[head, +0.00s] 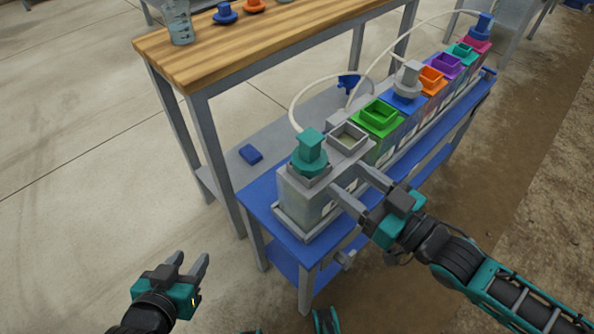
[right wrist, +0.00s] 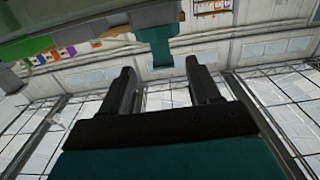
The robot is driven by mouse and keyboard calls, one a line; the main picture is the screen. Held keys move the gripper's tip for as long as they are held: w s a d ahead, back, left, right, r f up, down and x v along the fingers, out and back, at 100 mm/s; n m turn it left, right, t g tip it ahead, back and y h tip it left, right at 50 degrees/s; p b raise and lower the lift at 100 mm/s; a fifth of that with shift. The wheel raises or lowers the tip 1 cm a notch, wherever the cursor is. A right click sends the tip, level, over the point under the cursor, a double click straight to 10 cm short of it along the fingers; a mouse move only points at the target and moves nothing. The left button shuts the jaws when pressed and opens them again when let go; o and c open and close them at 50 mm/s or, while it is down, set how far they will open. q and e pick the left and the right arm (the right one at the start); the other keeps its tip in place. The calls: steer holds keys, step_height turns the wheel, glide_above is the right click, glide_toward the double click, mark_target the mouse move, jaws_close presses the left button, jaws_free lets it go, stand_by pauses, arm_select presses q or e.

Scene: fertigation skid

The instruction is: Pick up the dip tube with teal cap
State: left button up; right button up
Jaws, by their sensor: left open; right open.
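The dip tube with teal cap (head: 310,152) stands in the opening of the nearest grey tank (head: 308,197) on the blue bench; its lower part is hidden in the tank. A pale hose runs up from it. My right gripper (head: 347,188) is open and empty, to the right of the teal cap and apart from it. In the right wrist view, a teal part (right wrist: 158,45) that looks like the cap shows beyond the open fingers (right wrist: 158,85). My left gripper (head: 190,262) is open and empty, low over the floor at the left, far from the cap.
A row of tanks with coloured collars, including a green one (head: 381,117) and an orange one (head: 431,80), runs back along the blue bench (head: 262,207). A grey-capped tube (head: 409,78) and a blue-capped one (head: 484,25) stand in it. A wooden table (head: 250,45) stands behind.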

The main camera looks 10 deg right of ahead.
mark_target(316, 152)
steer(key=b+x, duration=0.1)
steer(key=x, duration=0.5)
steer(key=shift+w+a, duration=0.2)
steer(key=shift+w, duration=0.15)
steer(key=shift+w+a+b, duration=0.25)
steer(key=shift+w+b, duration=0.05)
steer(key=x, duration=0.2)
steer(key=r+b+x, duration=0.1)
steer(key=x, duration=0.1)
steer(key=shift+w+a, duration=0.3)
steer(key=shift+w, duration=0.1)
arm_select(q)
steer(key=shift+d+f, duration=0.6)
steer(key=shift+f, duration=0.3)
arm_select(e)
steer(key=shift+c, duration=0.3)
jaws_close()
